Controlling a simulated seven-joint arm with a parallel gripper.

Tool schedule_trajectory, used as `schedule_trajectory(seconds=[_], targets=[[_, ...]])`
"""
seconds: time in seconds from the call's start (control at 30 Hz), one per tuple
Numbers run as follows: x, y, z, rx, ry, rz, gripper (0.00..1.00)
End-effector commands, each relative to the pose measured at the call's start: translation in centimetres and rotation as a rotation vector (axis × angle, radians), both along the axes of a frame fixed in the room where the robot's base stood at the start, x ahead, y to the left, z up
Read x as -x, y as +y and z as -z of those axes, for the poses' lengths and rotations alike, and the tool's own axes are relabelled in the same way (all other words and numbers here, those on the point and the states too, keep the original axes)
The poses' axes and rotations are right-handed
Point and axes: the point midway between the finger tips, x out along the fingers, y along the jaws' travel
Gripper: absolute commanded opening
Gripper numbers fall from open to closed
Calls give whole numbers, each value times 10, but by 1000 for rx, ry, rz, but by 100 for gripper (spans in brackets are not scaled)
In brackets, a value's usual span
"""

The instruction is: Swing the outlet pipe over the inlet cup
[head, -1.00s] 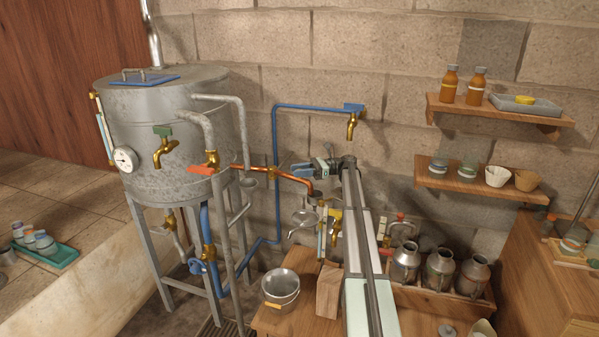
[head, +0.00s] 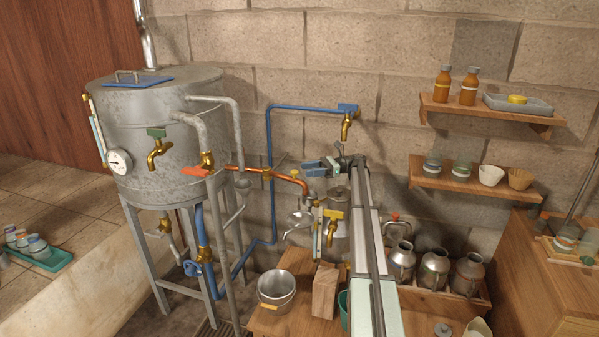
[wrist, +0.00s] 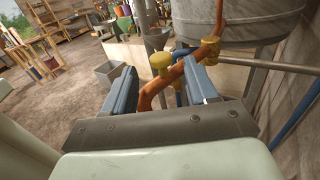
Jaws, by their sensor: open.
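The copper outlet pipe (head: 276,173) runs right from the still and bends down at its free end. My gripper (head: 308,167) is open beside the bent end; the knob (head: 295,174) shows just left of the fingers. In the wrist view my fingers (wrist: 162,84) stand either side of the pipe, apart from each other. A small grey vessel with a spout (head: 300,218) sits below the bend. I cannot tell whether it is the inlet cup, or exactly what lies under the pipe's mouth.
The large metal still (head: 175,140) stands left. A blue pipe (head: 272,150) and brass tap (head: 346,126) are behind. A bucket (head: 277,289) and wooden block (head: 325,290) stand on the bench below. Metal cans (head: 435,268) are to the right, under shelves (head: 480,185).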

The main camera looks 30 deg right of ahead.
Motion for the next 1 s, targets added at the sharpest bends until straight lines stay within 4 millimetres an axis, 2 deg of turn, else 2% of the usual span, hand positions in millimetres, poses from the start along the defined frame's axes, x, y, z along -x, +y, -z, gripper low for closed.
schedule_trajectory(seconds=[0.1,0.3,0.5,0.77,0.9,1.0], targets=[[3,-22,0,0,0,1,57],[9,-45,0,0,0,2,57],[12,-54,0,0,0,1,57],[12,-54,0,0,0,1,57],[13,-56,0,24,-13,25,44],[16,-63,2,107,-59,97,34]])
